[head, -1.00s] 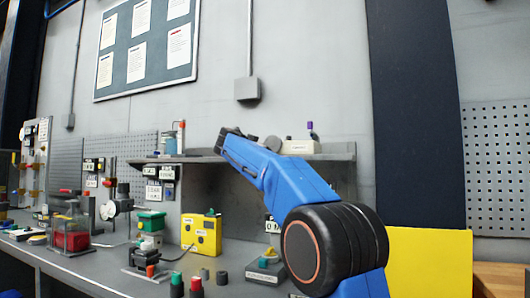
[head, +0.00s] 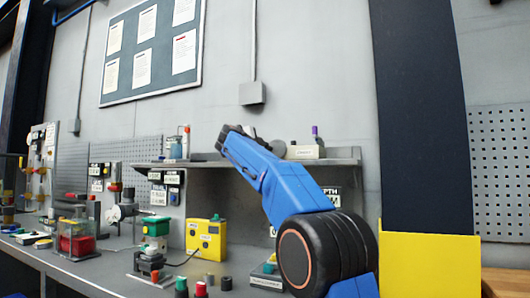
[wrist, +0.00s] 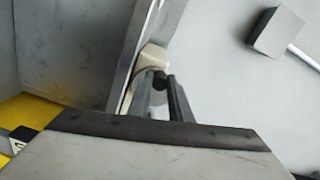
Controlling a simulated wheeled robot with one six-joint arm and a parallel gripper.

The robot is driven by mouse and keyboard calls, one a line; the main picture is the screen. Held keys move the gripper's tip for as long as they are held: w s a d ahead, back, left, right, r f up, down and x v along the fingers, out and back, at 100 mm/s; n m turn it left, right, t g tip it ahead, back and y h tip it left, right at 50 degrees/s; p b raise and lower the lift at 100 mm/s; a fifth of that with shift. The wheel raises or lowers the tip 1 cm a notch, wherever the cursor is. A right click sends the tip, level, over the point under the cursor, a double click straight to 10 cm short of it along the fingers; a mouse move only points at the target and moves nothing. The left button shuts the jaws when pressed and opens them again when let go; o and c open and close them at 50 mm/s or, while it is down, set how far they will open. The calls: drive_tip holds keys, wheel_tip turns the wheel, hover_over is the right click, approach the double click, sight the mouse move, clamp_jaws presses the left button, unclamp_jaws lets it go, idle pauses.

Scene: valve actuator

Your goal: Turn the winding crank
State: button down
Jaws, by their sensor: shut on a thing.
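My gripper (wrist: 162,92) shows in the wrist view with its two narrow fingers closed around a small dark round knob (wrist: 159,80). The knob looks like the handle of the winding crank, but its full shape is hidden by the fingers. A cream block (wrist: 153,56) is directly behind the knob, by the shelf edge. In the head view, my blue arm reaches up to shelf height, and its dark wrist end (head: 240,134) is in front of the shelf. The fingers and the crank cannot be made out clearly there.
The shelf (head: 345,158) holds a cream labelled box (head: 305,152) with a purple-topped item. Below are a yellow box (head: 206,239), a green-topped device (head: 156,227) and several small knobs. A yellow panel (head: 430,265) stands at right.

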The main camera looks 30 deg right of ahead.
drive_tip(key=shift+s+d+r+m, duration=0.1)
drive_tip(key=shift+r+m, duration=0.25)
drive_tip(key=shift+m, duration=0.9)
drive_tip(key=shift+s+d+r+m, duration=0.1)
drive_tip(key=shift+r+m, duration=0.2)
drive_tip(key=shift+m, duration=0.9)
drive_tip(key=shift+s+r+m, duration=0.1)
drive_tip(key=shift+r+m, duration=0.25)
drive_tip(key=shift+m, duration=0.9)
drive_tip(key=c, duration=1.6)
unclamp_jaws()
